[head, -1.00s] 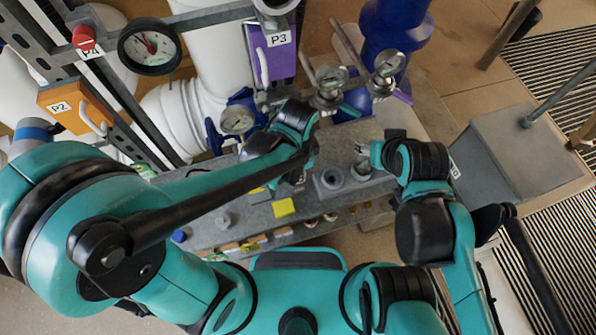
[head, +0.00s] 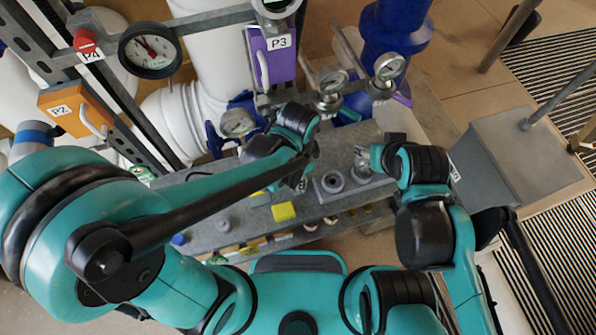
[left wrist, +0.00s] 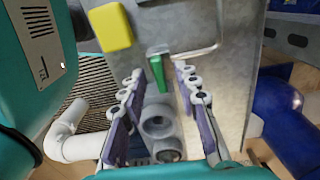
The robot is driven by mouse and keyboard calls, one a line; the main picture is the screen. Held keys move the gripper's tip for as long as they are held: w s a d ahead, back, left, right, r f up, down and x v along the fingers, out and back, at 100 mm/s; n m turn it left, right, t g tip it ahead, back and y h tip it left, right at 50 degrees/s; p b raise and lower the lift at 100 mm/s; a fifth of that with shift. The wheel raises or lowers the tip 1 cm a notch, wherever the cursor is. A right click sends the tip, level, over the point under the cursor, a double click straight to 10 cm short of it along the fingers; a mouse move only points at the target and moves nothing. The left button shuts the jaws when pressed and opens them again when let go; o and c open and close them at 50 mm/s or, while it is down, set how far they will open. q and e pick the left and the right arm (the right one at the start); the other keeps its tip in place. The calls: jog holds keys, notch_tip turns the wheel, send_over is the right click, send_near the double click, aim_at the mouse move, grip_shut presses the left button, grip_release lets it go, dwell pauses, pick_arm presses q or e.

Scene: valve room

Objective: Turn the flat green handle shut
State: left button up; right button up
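In the left wrist view a flat green handle (left wrist: 157,72) stands at the top of a grey pipe fitting (left wrist: 160,125) with a round opening. My left gripper (left wrist: 152,78) is open, its purple-padded fingers on either side of the fitting, with the handle between the fingertips. I cannot tell whether a finger touches it. In the head view my left gripper (head: 302,178) points down over the grey bench and hides what is beneath it. A green lever (head: 348,113) shows below the gauges there. My right gripper (head: 366,158) is over the bench's right part; its fingers are unclear.
The grey bench (head: 235,215) carries a yellow block (head: 283,211) and round sockets (head: 331,183). Pressure gauges (head: 333,79) and a purple P3 box (head: 270,55) stand behind. A grey box (head: 510,150) is at the right. A bent metal rod (left wrist: 205,45) is near the green handle.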

pick_arm(q)
notch_tip(320, 180, up, 12)
dwell(0.5)
jog(key=shift+f, duration=0.1)
dwell(0.4)
